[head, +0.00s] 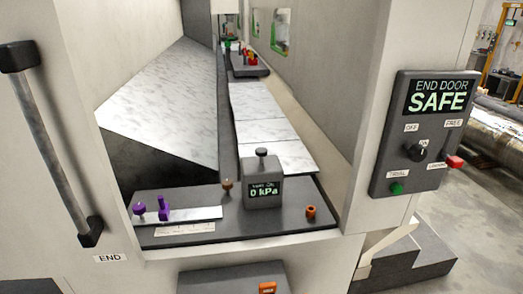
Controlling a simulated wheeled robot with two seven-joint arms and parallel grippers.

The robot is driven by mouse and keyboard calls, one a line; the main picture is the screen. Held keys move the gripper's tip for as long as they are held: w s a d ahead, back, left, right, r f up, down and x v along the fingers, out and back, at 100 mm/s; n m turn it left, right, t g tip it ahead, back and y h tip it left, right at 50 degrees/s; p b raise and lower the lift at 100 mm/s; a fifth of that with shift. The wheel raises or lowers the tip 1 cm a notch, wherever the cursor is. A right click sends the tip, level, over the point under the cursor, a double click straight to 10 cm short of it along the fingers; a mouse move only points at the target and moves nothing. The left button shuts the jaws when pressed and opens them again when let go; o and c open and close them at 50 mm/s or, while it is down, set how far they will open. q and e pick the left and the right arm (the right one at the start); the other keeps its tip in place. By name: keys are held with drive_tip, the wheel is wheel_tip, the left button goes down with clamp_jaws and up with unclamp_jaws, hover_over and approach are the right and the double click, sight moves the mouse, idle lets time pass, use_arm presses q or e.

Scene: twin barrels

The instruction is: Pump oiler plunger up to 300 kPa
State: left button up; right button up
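The oiler (262,180) is a grey box on a dark plate inside the machine opening. Its display (264,191) reads 0 kPa. The plunger (262,153) is a dark knob on a short stem standing up from the top of the box. Neither of my grippers shows in the head view, and nothing touches the plunger.
The dark plate (300,219) also carries purple parts (162,207), a brown knob (227,186) and an orange knob (311,211). The door panel (420,135) at right reads END DOOR SAFE. A door handle (55,150) stands at left. Machine walls flank the opening.

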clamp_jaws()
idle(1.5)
